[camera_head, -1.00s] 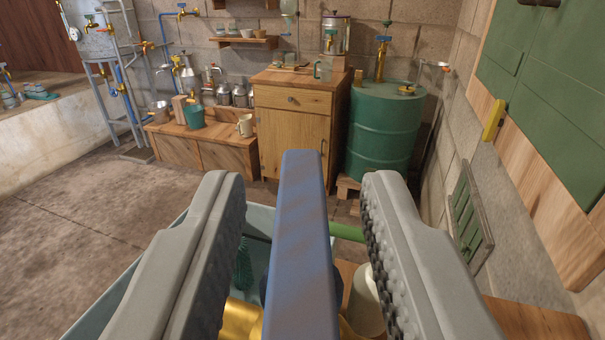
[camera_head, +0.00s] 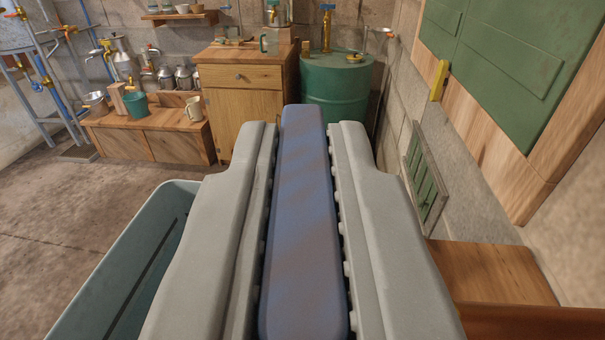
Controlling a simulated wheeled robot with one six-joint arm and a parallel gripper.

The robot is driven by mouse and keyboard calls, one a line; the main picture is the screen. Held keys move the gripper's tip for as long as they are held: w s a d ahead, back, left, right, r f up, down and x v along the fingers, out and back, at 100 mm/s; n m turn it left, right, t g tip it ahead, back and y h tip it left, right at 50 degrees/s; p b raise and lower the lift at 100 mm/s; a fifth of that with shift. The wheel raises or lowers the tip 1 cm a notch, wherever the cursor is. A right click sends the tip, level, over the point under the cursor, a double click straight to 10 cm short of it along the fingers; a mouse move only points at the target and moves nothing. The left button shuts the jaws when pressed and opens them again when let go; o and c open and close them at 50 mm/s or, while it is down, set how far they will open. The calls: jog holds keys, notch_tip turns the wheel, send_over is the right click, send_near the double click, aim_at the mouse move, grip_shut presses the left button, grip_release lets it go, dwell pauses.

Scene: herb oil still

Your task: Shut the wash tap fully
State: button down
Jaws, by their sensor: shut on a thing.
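A long blue lever (camera_head: 303,240), which I take to be the wash tap's handle, runs up the middle of the head camera view. My gripper (camera_head: 303,140) is shut on it, one grey ridged finger along each side. The lever's tip shows a little beyond the fingertips. The tap's body and spout are hidden below the fingers and lever, so I cannot see how far the tap is open.
A teal basin (camera_head: 125,265) lies below at the left, with a wooden top (camera_head: 490,272) at the right. A block wall with green shutters (camera_head: 535,75) rises at the right. A wooden cabinet (camera_head: 240,110) and green drum (camera_head: 335,95) stand at the back.

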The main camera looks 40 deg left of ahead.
jog(key=shift+m+t+h, duration=0.9)
jog(key=shift+m+h, duration=0.1)
jog(key=shift+h, duration=0.2)
jog(key=c, duration=1.5)
grip_release()
jog(key=shift+o, duration=0.2)
jog(key=v, duration=1.7)
jog(key=shift+d, duration=0.15)
jog(key=shift+s, duration=0.15)
